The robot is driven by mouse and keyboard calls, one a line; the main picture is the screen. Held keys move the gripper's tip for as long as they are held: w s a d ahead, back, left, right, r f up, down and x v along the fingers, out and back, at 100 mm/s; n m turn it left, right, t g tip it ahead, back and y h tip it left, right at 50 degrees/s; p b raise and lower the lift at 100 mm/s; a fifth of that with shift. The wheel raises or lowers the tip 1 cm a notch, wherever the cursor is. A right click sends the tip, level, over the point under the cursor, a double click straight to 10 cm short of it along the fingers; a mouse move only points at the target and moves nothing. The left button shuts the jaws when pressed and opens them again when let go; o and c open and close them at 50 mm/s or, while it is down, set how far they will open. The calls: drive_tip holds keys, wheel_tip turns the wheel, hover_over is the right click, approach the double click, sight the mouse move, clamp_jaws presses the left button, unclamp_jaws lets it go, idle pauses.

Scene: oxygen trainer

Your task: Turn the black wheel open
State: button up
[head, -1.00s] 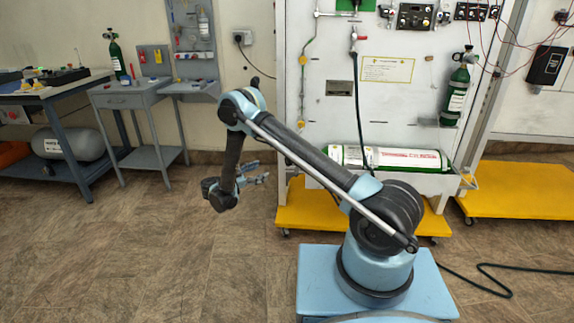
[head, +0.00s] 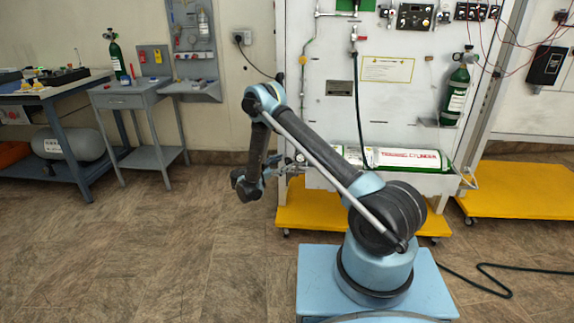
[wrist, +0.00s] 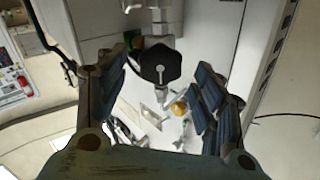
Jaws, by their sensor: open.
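The black wheel (wrist: 160,64) shows in the wrist view as a dark, many-sided knob with a light centre pin, on a metal valve fitting (wrist: 159,22). My gripper (wrist: 160,78) is open, with one dark padded finger on each side of the wheel in the picture. I see a gap between each finger and the wheel, and nothing is held. In the head view my gripper (head: 284,167) is at the left end of the lying green and white cylinder (head: 405,160). I cannot make out the wheel clearly in that view.
The white panel (head: 410,100) stands behind the cylinder, with a dark hose (head: 358,95) hanging down it. A yellow base (head: 320,213) juts out below. Grey tables (head: 140,100) stand at the left. The floor (head: 170,250) left of my arm is clear.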

sight(287, 162)
drive_tip(key=shift+x, duration=1.65)
drive_tip(key=c, duration=1.1)
